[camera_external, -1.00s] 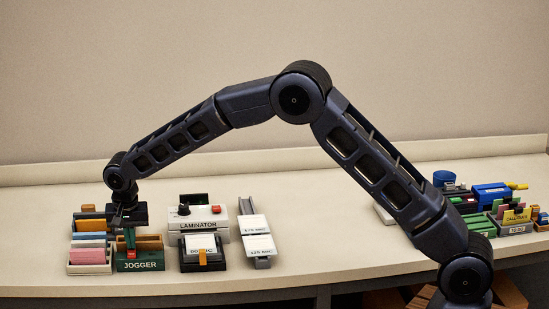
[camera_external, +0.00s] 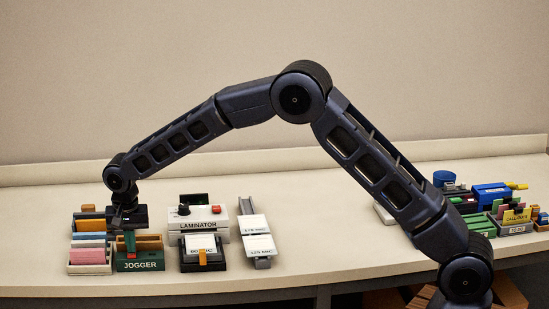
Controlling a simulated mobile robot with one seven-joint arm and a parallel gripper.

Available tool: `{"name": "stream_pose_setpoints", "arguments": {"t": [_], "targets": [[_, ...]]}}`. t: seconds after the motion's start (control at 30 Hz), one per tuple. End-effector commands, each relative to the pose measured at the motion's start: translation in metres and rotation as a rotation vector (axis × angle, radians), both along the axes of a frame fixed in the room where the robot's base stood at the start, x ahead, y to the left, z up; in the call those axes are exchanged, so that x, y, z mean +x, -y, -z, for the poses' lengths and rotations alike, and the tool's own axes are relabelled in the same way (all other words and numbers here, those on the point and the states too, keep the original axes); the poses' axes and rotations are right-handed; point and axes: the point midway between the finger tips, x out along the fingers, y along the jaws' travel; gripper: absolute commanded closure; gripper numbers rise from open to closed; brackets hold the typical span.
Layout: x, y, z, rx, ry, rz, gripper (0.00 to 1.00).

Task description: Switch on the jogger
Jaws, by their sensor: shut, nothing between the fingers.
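The jogger (camera_external: 140,265) is a dark green box with a white JOGGER label on its front, on the counter at the left. It has a tan-brown inside. A narrow upright green piece with a small red part below it (camera_external: 131,254) shows at its front left. My gripper (camera_external: 122,229) points down over the jogger's left side, close to the green piece. It is shut and empty. The fingertips are small and dark, and I cannot tell whether they touch the jogger. The gripper hides part of the jogger's back left.
Trays of coloured cards (camera_external: 90,255) stand close at the jogger's left. A white laminator (camera_external: 198,226) with a black knob and red button, and a black card holder (camera_external: 203,263), stand at its right. Open counter (camera_external: 325,240) lies in the middle. Stationery crowds the far right.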

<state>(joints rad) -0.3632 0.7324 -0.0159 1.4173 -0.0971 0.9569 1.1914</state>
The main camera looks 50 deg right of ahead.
Motion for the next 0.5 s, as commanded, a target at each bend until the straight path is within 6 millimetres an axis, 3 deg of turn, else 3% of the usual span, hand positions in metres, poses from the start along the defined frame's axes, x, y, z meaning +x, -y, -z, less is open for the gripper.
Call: {"name": "stream_pose_setpoints", "arguments": {"t": [0.27,0.5], "targets": [[0.000,-0.001,-0.004,0.000,0.000,0.000,1.00],[-0.003,-0.004,-0.041,0.001,0.001,-0.001,1.00]]}}
